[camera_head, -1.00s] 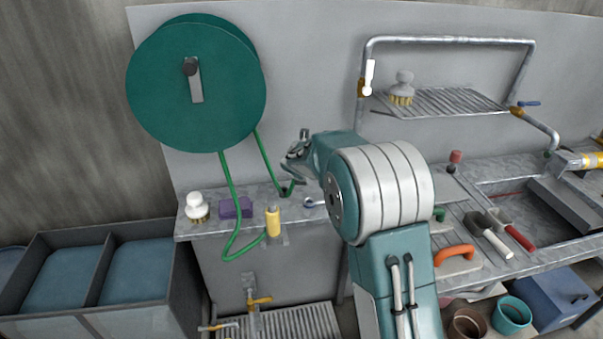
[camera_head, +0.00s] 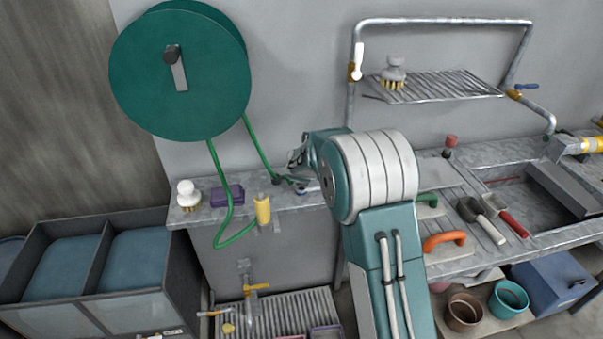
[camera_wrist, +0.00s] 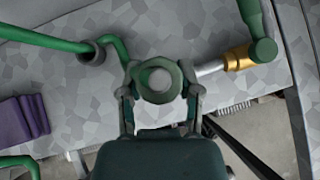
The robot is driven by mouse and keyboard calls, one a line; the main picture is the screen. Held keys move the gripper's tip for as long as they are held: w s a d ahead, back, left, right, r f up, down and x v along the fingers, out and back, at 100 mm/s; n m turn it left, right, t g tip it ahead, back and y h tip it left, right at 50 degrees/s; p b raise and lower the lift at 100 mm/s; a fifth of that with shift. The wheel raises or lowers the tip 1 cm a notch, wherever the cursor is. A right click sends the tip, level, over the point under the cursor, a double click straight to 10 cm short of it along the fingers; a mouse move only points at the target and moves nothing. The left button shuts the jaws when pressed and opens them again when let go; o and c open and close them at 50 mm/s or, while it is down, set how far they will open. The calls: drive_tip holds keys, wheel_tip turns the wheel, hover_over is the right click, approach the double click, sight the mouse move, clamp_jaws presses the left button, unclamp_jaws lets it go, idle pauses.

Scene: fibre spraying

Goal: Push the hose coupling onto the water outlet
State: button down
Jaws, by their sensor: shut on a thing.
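My gripper (camera_wrist: 159,92) is shut on a rounded green part, which appears to be the hose coupling (camera_wrist: 158,78), above the grey stone-like shelf in the wrist view. The green hose (camera_wrist: 115,42) reaches it from the left. Just right of the coupling is the water outlet, a short steel pipe (camera_wrist: 211,67) with a brass collar (camera_wrist: 238,59) and a green lever (camera_wrist: 262,48). The coupling is beside the pipe's left end; I cannot tell whether they touch. In the head view my gripper (camera_head: 298,160) is low over the shelf, partly hidden by my arm.
A green hose reel (camera_head: 180,95) hangs on the wall. A white-handled brush (camera_head: 187,196), a purple sponge (camera_head: 227,195) and a yellow spray handle (camera_head: 263,209) sit along the shelf. A dark ring (camera_wrist: 90,53) surrounds the hose. A wire rack (camera_head: 435,87) is at right.

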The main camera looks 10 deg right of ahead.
drive_tip(key=shift+a, duration=0.2)
idle(0.6)
drive_tip(key=shift+a, duration=0.1)
drive_tip(key=shift+a, duration=0.55)
drive_tip(key=shift+d, duration=0.25)
idle(0.5)
drive_tip(key=shift+f, duration=1.6)
drive_tip(key=shift+c, duration=1)
unclamp_jaws()
